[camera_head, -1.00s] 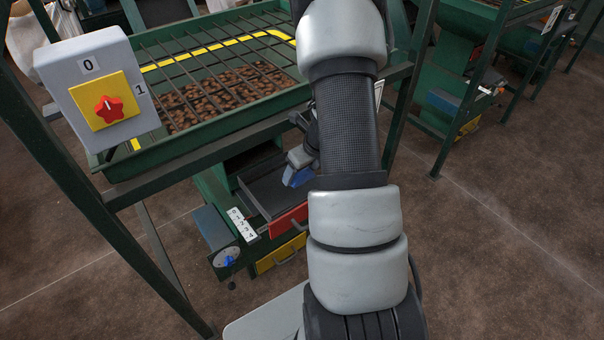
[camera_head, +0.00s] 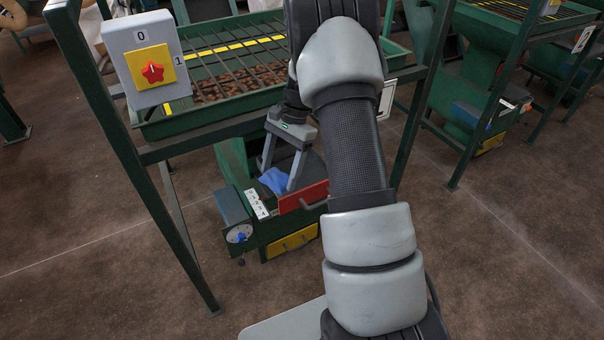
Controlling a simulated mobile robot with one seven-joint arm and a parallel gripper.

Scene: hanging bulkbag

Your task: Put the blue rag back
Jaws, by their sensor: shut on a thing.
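The blue rag (camera_head: 274,180) is a small crumpled cloth low between the fingers of my gripper (camera_head: 279,178). My gripper points down, its grey fingers on either side of the rag, and it is shut on it. The rag is at the open red-fronted drawer (camera_head: 303,198) of the green machine under the grate. I cannot tell whether the rag touches the drawer's floor. My arm hides the drawer's right end and part of its inside.
A yellow-fronted drawer (camera_head: 292,242) is below the red one. A switch box (camera_head: 148,62) with a red knob is at upper left. A green grated tray (camera_head: 245,75) with brown beans is above. Green frame legs (camera_head: 118,150) flank the machine. Brown floor is free in front.

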